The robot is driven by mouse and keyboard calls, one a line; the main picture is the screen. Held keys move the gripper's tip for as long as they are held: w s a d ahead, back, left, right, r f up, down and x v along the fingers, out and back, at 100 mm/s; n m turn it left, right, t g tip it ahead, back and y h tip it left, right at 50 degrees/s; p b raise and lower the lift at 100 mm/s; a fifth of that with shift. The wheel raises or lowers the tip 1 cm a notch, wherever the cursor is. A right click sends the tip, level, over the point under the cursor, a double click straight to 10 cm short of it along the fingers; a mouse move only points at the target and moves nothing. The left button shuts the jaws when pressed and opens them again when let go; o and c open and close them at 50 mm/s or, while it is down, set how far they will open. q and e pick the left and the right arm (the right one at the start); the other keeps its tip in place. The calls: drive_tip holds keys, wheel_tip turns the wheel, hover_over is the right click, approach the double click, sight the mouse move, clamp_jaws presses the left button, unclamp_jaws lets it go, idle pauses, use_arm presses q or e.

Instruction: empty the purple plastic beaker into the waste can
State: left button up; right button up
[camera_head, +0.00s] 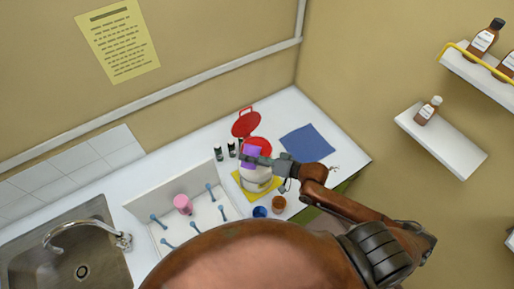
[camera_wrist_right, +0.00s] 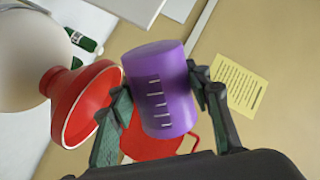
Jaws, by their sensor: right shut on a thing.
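The purple plastic beaker (camera_head: 250,155) is held in my right gripper (camera_head: 262,160), over the top of the waste can. In the right wrist view the beaker (camera_wrist_right: 160,95) sits between both fingers (camera_wrist_right: 160,88), with white graduation marks facing the camera. It lies tipped well over relative to the can. The waste can has a white body (camera_head: 257,182) and a red funnel top (camera_head: 264,146); the funnel (camera_wrist_right: 85,103) is close to the beaker's side in the wrist view. Its red lid (camera_head: 246,124) stands open behind. The beaker's contents are not visible. My left gripper is not in view.
The can stands on a yellow mat (camera_head: 240,183). A blue mat (camera_head: 307,143) lies to its right, small dark bottles (camera_head: 231,150) to its left. Blue (camera_head: 260,212) and orange (camera_head: 278,203) cups are in front. A white rack holds a pink beaker (camera_head: 182,203).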

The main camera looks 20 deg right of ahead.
drive_tip(key=shift+f+m+g+b, duration=0.3)
drive_tip(key=shift+m+g+b, duration=0.1)
drive_tip(key=shift+m, duration=0.4)
drive_tip(key=shift+r, duration=0.15)
drive_tip(key=shift+w+d+r+m+y, duration=0.1)
drive_tip(key=shift+r+m+y, duration=0.2)
drive_tip(key=shift+m, duration=0.3)
drive_tip(key=shift+w+d+r+m+g+b, duration=0.15)
drive_tip(key=shift+w+d+m+g+b, duration=0.3)
drive_tip(key=shift+b, duration=0.35)
drive_tip(key=shift+w+r, duration=0.1)
drive_tip(key=shift+d+r+b, duration=0.1)
drive_tip(key=shift+b, duration=0.2)
drive_tip(key=shift+w+f+m+g+y, duration=0.2)
drive_tip(key=shift+m+g+y, duration=0.1)
drive_tip(key=shift+m, duration=0.25)
drive_tip(key=shift+d+f+m+b, duration=0.1)
drive_tip(key=shift+f+m+b, duration=0.1)
drive_tip(key=shift+m+b, duration=0.1)
drive_tip(key=shift+w+d+r+m+g, duration=0.1)
drive_tip(key=shift+w+r+m+g, duration=0.15)
drive_tip(key=shift+m, duration=0.15)
